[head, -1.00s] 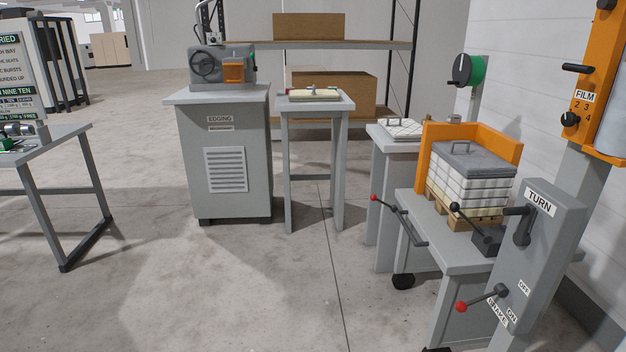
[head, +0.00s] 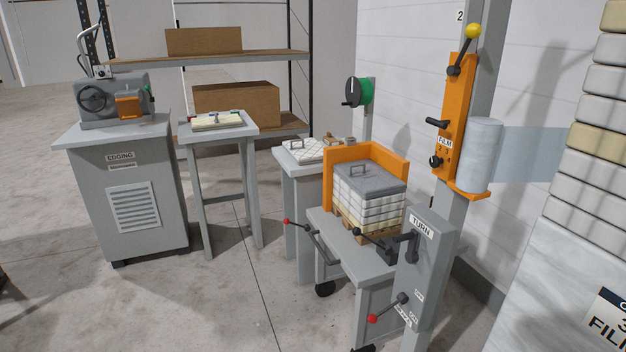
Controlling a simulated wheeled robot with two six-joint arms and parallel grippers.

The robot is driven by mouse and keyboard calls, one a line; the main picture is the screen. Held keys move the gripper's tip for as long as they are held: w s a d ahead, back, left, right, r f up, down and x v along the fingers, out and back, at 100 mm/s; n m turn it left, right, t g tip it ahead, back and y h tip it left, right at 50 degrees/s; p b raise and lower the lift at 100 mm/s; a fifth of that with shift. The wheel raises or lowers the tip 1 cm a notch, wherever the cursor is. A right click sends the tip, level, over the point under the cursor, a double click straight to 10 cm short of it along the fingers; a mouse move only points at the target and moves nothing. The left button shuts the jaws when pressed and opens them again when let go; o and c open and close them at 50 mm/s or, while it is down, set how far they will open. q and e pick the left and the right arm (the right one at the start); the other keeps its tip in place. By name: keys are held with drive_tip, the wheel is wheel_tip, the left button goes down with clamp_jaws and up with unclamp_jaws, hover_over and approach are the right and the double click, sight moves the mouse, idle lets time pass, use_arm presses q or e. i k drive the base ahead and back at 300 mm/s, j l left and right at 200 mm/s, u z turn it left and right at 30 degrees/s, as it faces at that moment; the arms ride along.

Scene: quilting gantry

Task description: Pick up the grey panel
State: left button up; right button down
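The pallet rests on a grey cart (head: 345,258). Neither of my grippers is in the head view, and nothing touches the panel.
A grey TURN post (head: 425,258) with levers stands close in front at right. An orange FILM column (head: 452,120) carries a film roll (head: 481,155). A side table (head: 292,170) holds a white quilted piece (head: 304,150).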

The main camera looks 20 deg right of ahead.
sight(368, 178)
drive_tip(key=z, duration=0.5)
drive_tip(key=i+j+z, duration=0.1)
drive_tip(key=i+z, duration=0.15)
drive_tip(key=z, duration=0.25)
drive_tip(key=i+j+z, duration=0.25)
drive_tip(key=z, duration=0.25)
drive_tip(key=i+j+z, duration=0.2)
drive_tip(key=z, duration=0.3)
drive_tip(key=i+j+z, duration=0.1)
drive_tip(key=j+z, duration=0.35)
